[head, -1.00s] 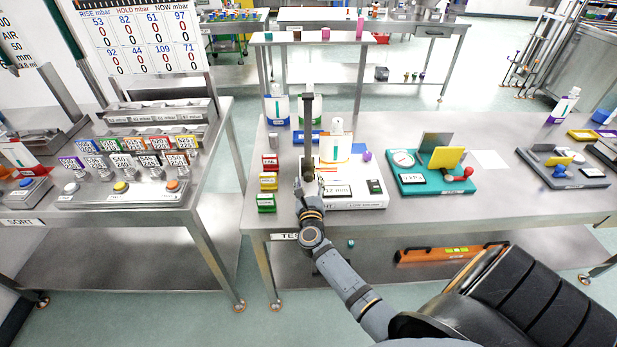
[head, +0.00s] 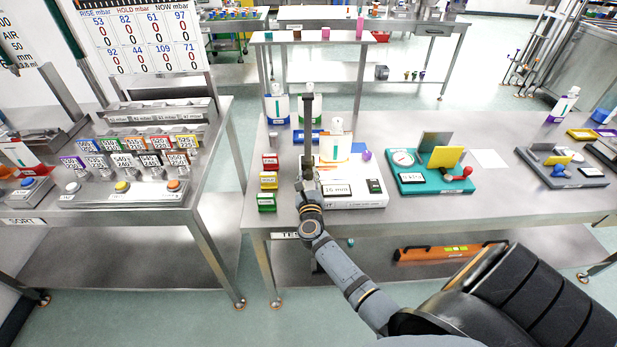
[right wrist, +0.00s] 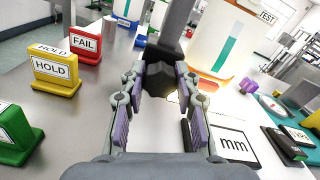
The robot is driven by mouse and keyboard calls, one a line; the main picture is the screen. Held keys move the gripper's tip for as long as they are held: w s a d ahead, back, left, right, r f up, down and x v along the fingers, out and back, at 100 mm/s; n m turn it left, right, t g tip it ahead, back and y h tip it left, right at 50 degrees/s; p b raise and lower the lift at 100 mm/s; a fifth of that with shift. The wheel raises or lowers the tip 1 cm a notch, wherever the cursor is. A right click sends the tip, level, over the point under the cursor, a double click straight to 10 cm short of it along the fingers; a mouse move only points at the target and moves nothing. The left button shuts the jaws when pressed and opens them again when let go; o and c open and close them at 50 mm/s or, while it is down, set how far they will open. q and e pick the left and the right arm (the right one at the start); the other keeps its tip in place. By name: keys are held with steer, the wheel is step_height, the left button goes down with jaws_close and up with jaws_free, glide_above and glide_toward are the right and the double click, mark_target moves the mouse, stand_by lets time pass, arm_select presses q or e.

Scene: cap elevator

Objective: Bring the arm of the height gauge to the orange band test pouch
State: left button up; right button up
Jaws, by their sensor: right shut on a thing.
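The height gauge has a dark upright post (head: 308,112), a white base (head: 355,201) and a display (head: 337,189) that seems to read 16 mm. The white test pouch with the orange band (head: 335,147) stands upright on the gauge, just right of the post; it also shows in the right wrist view (right wrist: 212,40). My right gripper (head: 307,172) is at the post, shut on the gauge arm's dark grip (right wrist: 163,80), with a finger on each side. Whether the arm touches the pouch cannot be told. My left gripper is out of view.
Red FAIL (head: 270,161), yellow HOLD (head: 268,180) and green (head: 266,202) blocks stand left of the gauge. Blue-band (head: 277,108) and green-band (head: 309,109) pouches stand behind. A teal tester (head: 430,180) is to the right. Free tabletop lies farther right.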

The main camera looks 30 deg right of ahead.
step_height(320, 180, up, 9)
steer(key=p, duration=0.7)
steer(key=shift+f, duration=0.35)
steer(key=shift+b, duration=0.3)
steer(key=o, duration=1)
steer(key=shift+o, duration=0.2)
steer(key=v, duration=1.2)
steer(key=shift+s, duration=0.1)
